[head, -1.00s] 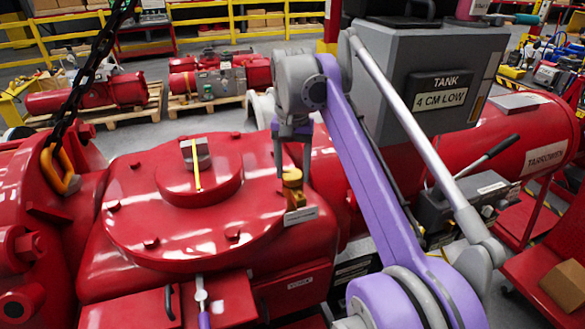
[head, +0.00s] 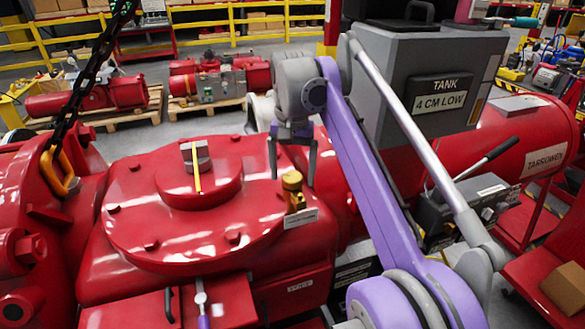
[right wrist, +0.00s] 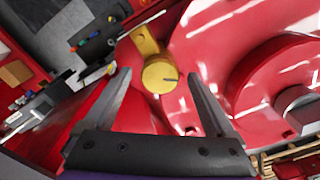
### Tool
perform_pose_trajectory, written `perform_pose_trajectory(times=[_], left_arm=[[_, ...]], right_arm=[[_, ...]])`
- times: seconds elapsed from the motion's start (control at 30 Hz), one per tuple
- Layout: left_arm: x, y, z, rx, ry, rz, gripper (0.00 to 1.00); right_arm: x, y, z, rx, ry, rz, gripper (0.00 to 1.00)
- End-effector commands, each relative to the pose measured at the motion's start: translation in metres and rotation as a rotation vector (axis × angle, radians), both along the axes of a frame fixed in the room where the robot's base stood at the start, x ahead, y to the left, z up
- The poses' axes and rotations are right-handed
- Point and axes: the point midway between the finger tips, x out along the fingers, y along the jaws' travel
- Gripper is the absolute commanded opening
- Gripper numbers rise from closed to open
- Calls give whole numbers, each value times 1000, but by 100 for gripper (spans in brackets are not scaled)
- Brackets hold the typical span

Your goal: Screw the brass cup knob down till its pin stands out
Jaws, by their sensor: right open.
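The brass cup knob (head: 292,181) stands upright near the right rim of the round red cover (head: 140,225), with a brass tab and a pale label plate (head: 300,218) beside its foot. My right gripper (head: 292,168) points down over it, open, one finger on either side. In the right wrist view the knob (right wrist: 158,77) lies between the open fingers (right wrist: 158,72), with gaps on both sides. A dark short line marks its top. I cannot tell a pin standing out. My left gripper is not in view.
A raised round hub (head: 198,185) with a grey block and yellow strip sits left of the knob. A chain with a yellow hook (head: 57,170) hangs at the left. The grey tank (head: 430,70) stands behind my right arm, and a lever box (head: 450,205) is at the right.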

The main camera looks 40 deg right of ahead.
Motion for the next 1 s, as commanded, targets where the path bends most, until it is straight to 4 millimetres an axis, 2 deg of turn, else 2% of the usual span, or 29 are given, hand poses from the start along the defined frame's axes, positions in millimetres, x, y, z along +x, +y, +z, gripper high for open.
perform_pose_trajectory(times=[0.17, 0.6, 0.8, 1.0], left_arm=[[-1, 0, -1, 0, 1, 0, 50], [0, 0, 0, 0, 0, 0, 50], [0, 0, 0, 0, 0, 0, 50], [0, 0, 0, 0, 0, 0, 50]], right_arm=[[0, 0, 11, 0, 0, 0, 90], [1, 0, 85, 0, 0, 0, 90], [1, -1, 101, 0, 0, 0, 90], [0, 0, 107, 0, 0, 0, 90]])
